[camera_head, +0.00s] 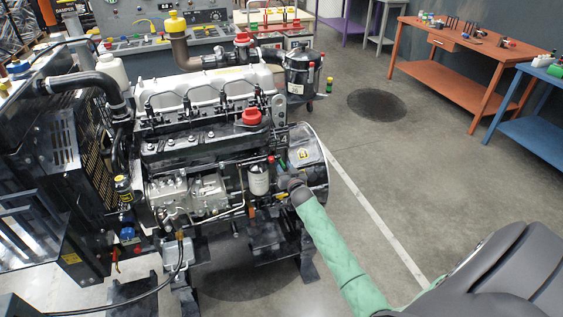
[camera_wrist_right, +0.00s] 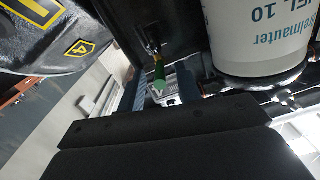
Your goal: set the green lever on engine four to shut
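The engine (camera_head: 215,140) stands left of centre in the head view. The green lever (camera_wrist_right: 158,72) shows in the middle of the wrist view, hanging from a dark metal fitting (camera_wrist_right: 152,42). My right gripper (camera_head: 283,168) is at the engine's lower right side, beside the white filter (camera_head: 259,181). In the wrist view its dark body fills the bottom, and the lever's lower end is just beyond it. I cannot tell whether the fingers touch the lever or how far apart they are. My left gripper is not in view.
The filter (camera_wrist_right: 258,38) hangs close on the right in the wrist view. A black housing (camera_wrist_right: 50,40) with yellow markings is close on the left. An orange bench (camera_head: 460,75) and a blue bench (camera_head: 530,130) stand at the right. The floor between is clear.

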